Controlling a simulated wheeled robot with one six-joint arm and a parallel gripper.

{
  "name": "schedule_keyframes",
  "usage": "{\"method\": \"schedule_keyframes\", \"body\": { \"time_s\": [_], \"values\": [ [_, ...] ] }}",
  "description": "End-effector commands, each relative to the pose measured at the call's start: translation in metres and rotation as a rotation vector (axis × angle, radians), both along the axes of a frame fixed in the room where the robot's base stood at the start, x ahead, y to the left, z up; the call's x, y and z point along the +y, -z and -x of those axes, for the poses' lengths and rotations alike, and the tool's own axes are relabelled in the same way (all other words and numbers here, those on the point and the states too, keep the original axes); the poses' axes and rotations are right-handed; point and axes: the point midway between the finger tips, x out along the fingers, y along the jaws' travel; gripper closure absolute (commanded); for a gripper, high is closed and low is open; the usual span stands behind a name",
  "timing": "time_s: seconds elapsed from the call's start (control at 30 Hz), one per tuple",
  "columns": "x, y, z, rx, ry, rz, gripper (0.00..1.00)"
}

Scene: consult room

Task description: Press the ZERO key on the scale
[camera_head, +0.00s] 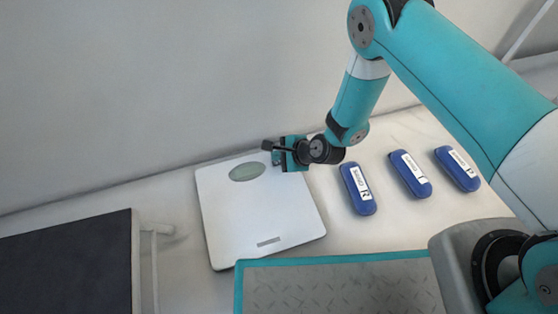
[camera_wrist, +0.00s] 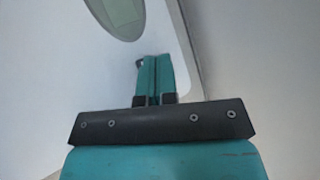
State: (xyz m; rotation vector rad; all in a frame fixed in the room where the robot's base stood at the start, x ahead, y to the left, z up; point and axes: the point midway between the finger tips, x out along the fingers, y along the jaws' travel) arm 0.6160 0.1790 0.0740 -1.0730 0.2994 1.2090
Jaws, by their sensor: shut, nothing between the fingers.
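The white scale (camera_head: 255,212) lies flat on the pale surface, with a grey-green oval display (camera_head: 247,171) near its far edge. The display also shows at the top of the wrist view (camera_wrist: 122,14). My gripper (camera_head: 277,158) is shut and empty, over the scale's far right corner, to the right of the display. In the wrist view, the shut teal fingertips (camera_wrist: 151,62) are over the scale beside its edge. A small dark spot shows just left of the fingertips, partly hidden; I cannot tell whether it is the ZERO key. I cannot tell whether the tips touch the scale.
Three blue cases with white labels, a left one (camera_head: 351,174), a middle one (camera_head: 415,187) and a right one (camera_head: 464,177), lie right of the scale. A teal-edged grey mat (camera_head: 340,288) is in front. A dark padded top (camera_head: 70,262) stands at left. A wall rises behind.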

Motion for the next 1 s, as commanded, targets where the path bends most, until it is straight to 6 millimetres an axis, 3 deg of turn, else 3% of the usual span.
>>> {"method": "schedule_keyframes", "body": {
  "time_s": [1.0],
  "values": [
    [0.0,0.012,0.0,0.0,0.0,0.0,1.0]
  ]
}}
